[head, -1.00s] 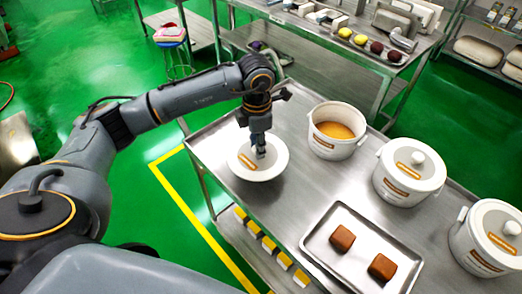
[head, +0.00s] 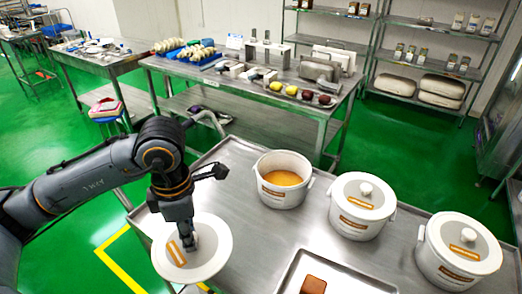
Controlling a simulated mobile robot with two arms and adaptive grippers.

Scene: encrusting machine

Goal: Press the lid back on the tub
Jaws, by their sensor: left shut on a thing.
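The open white tub (head: 283,195) stands upright on the steel table with yellow-orange contents (head: 282,177) showing inside. The loose lid (head: 215,262) is a white disc with an orange-brown label, left and in front of the open tub and apart from it. My left gripper (head: 191,243) points down and is shut on the lid at its middle; its fingers hide the knob. The lid overlaps the table's left edge in the picture; I cannot tell its height above the table. My right gripper is out of view.
Two lidded white tubs (head: 349,225) (head: 435,272) stand right of the open tub. A metal tray (head: 345,280) with a brown block (head: 313,285) lies in front. Bare table (head: 245,225) lies between lid and open tub. Another steel table (head: 225,85) stands behind.

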